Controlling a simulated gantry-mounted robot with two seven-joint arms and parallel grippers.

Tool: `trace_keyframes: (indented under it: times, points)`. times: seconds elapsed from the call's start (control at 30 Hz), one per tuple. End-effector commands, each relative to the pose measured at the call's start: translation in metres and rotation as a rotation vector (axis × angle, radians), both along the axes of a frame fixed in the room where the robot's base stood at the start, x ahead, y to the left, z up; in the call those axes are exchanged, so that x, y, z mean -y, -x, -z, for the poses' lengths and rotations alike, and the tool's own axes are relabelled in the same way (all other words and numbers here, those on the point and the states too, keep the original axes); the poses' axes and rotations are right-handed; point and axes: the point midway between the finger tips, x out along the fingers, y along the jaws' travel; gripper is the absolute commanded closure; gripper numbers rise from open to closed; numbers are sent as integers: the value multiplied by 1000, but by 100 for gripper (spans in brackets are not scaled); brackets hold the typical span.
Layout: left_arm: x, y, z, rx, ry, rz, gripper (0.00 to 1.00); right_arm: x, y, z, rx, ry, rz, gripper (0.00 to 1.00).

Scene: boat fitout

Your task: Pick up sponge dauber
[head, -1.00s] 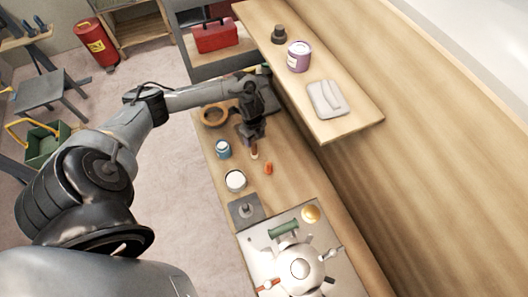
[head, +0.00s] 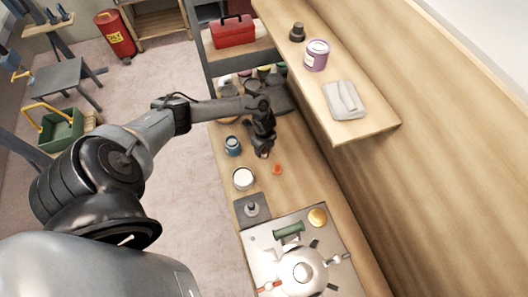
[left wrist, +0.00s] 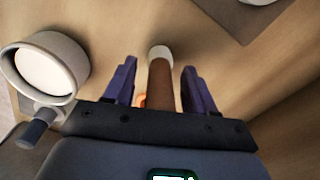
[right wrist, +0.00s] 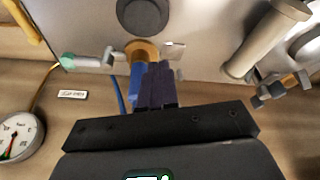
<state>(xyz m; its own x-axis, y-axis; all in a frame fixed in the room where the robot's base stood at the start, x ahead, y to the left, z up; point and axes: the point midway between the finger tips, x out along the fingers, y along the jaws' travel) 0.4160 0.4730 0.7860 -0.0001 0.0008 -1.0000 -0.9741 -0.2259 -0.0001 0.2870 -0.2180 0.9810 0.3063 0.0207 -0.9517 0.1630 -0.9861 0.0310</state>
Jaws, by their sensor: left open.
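The sponge dauber (left wrist: 161,78) has a brown handle and a pale, rounded tip. In the left wrist view it lies between the two fingers of my left gripper (left wrist: 160,88), which is open, with a gap on each side of the handle. In the head view my left gripper (head: 264,150) is low over the bench and hides most of the dauber; only its pale end shows under the fingers. In the right wrist view my right gripper (right wrist: 156,88) has its fingers together, with nothing clearly held.
A raised shelf (head: 372,129) is to the right. A dark plate (head: 248,220) lies nearer. The right gripper faces a panel with fittings and a gauge (right wrist: 20,136).

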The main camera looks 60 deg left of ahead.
Motion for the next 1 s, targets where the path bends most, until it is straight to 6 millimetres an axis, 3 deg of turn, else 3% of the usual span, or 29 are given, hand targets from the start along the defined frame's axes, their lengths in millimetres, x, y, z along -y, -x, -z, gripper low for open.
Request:
trace_keyframes:
  times: [0.17, 0.53, 0.83, 1.0]
  points:
    - [0, 0, 0, 1, 0, 1, 45, -1, 0, 0, 0, -2, 1, 100]
    - [0, 0, 0, 0, 0, 1, 100, 0, 0, 0, -1, 0, -1, 100]
    - [0, 0, -2, 1, 0, 1, 100, 2, 0, 0, -1, 9, -7, 100]
    - [0, -1, -18, 2, 1, 2, 100, 2, 0, -5, -1, 8, -6, 100]
